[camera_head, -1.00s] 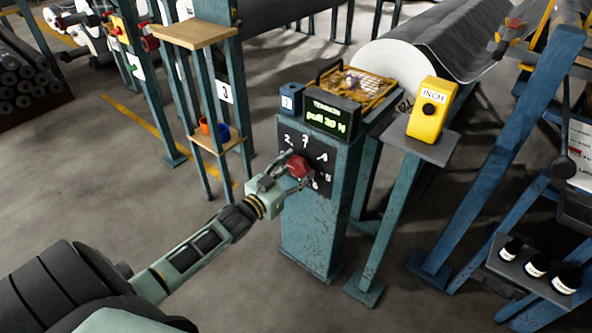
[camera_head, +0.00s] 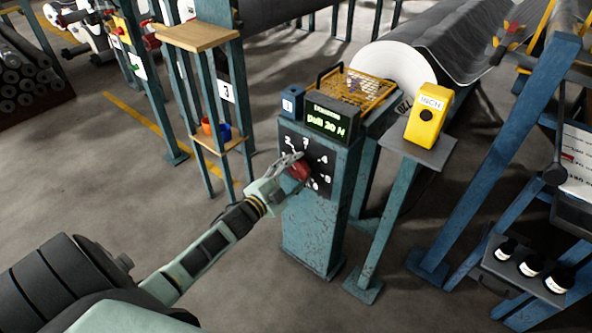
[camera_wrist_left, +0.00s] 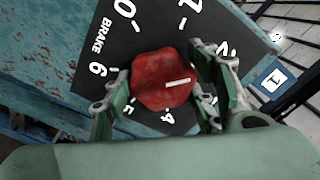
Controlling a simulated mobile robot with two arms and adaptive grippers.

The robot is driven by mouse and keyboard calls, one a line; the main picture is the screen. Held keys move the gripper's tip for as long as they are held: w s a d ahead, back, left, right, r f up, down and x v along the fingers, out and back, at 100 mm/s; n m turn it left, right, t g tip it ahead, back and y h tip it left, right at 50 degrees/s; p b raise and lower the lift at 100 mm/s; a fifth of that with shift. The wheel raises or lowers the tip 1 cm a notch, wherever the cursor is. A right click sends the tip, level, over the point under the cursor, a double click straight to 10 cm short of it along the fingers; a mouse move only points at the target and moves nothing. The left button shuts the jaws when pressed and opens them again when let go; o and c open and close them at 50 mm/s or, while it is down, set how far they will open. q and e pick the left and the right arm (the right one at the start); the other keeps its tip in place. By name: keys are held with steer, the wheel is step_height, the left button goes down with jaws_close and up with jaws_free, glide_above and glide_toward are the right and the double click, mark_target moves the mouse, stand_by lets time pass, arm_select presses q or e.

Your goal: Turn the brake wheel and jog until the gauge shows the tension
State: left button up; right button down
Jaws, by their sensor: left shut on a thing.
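The red brake wheel (camera_head: 298,169) sits on a black dial plate (camera_head: 322,181) with white numbers, on the front of a blue post. My left gripper (camera_head: 292,166) is shut on it; in the left wrist view the fingers stand on both sides of the red wheel (camera_wrist_left: 163,80), whose white mark points toward the right. The gauge (camera_head: 328,119) on top of the post shows green text that reads about "pull 20 N". The yellow INCH box (camera_head: 427,114) with a black button stands on a separate stand to the right. My right gripper is not in view.
A yellow wire basket (camera_head: 357,88) and a blue block marked 1 (camera_head: 291,102) sit by the gauge. A large grey roll (camera_head: 440,52) lies behind. A shelf with orange and blue cups (camera_head: 216,130) stands left. Floor before the post is open.

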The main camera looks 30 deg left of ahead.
arm_select(q)
steer(key=shift+d+f+m, duration=0.1)
steer(key=shift+m, duration=2.7)
steer(key=shift+m+b, duration=0.3)
steer(key=shift+m, duration=0.1)
steer(key=m+b, duration=0.1)
steer(key=m, duration=0.4)
steer(key=shift+f+b, duration=0.1)
steer(key=shift+b, duration=0.3)
steer(key=m+b, duration=0.1)
steer(key=m, duration=0.3)
steer(key=shift+m+b, duration=0.3)
steer(key=shift+b, duration=0.05)
steer(key=shift+m, duration=0.3)
steer(key=shift+r, duration=0.2)
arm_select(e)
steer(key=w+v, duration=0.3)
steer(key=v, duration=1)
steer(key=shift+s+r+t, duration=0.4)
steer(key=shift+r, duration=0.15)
arm_select(q)
steer(key=shift+m, duration=0.4)
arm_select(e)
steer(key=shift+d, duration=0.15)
